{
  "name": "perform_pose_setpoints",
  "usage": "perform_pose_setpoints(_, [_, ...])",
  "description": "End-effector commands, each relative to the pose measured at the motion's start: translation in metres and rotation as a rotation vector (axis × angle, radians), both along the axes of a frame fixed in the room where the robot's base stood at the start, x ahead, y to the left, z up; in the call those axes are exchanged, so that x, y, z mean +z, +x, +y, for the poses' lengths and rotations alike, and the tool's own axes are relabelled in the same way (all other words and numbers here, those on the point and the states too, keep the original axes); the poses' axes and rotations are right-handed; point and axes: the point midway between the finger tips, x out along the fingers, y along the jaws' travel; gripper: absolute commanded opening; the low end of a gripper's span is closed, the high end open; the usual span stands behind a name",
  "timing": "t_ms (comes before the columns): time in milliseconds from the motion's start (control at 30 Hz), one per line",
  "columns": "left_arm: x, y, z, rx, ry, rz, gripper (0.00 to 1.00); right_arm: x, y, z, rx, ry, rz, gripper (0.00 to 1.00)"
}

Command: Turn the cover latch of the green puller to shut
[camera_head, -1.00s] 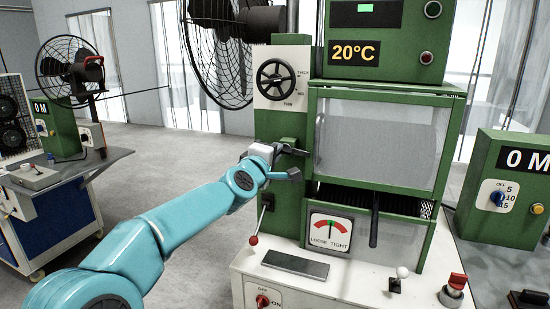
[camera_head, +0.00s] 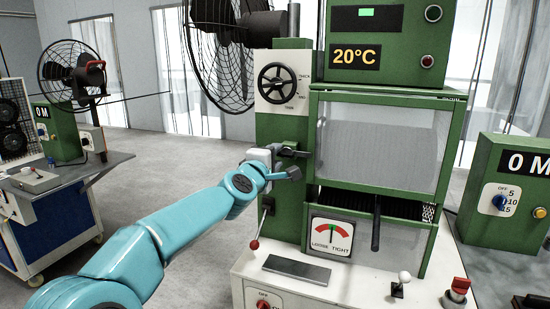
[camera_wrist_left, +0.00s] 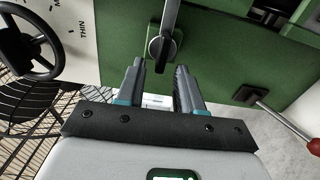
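The green puller (camera_head: 283,200) stands in the middle of the head view, with a clear framed cover (camera_head: 375,148) on its front. The cover latch (camera_wrist_left: 162,45) is a grey lever on a dark pivot against the green face, at the top centre of the left wrist view. My left gripper (camera_wrist_left: 157,70) is open, its two fingers just short of the latch's pivot and on either side of its line; I cannot tell whether they touch. In the head view my left gripper (camera_head: 287,163) is at the puller's left column and partly hides the latch area. My right gripper is not in view.
A black handwheel (camera_head: 277,83) sits above the gripper. A red-knobbed lever (camera_head: 254,244) stands below it, and a tight/loose gauge (camera_head: 331,238) is beside that. A large fan (camera_head: 222,45) stands behind left. Open floor lies left of the puller.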

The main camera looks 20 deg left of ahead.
Motion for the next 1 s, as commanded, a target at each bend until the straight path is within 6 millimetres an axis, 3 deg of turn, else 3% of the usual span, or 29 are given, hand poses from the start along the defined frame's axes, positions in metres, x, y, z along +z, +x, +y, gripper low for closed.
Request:
perform_pose_setpoints(267, [0.001,-0.001,-0.001,-0.001,0.002,-0.001,0.36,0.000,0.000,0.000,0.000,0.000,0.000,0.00])
perform_pose_setpoints(433, [0.000,-0.016,0.000,-0.002,0.002,-0.003,0.36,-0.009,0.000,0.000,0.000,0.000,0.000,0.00])
perform_pose_setpoints(700, [0.000,-0.084,0.002,-0.001,0.002,-0.004,0.36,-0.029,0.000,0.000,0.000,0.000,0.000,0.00])
perform_pose_setpoints(1000, [0.001,-0.148,0.004,-0.002,0.002,-0.002,0.36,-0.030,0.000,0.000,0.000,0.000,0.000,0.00])
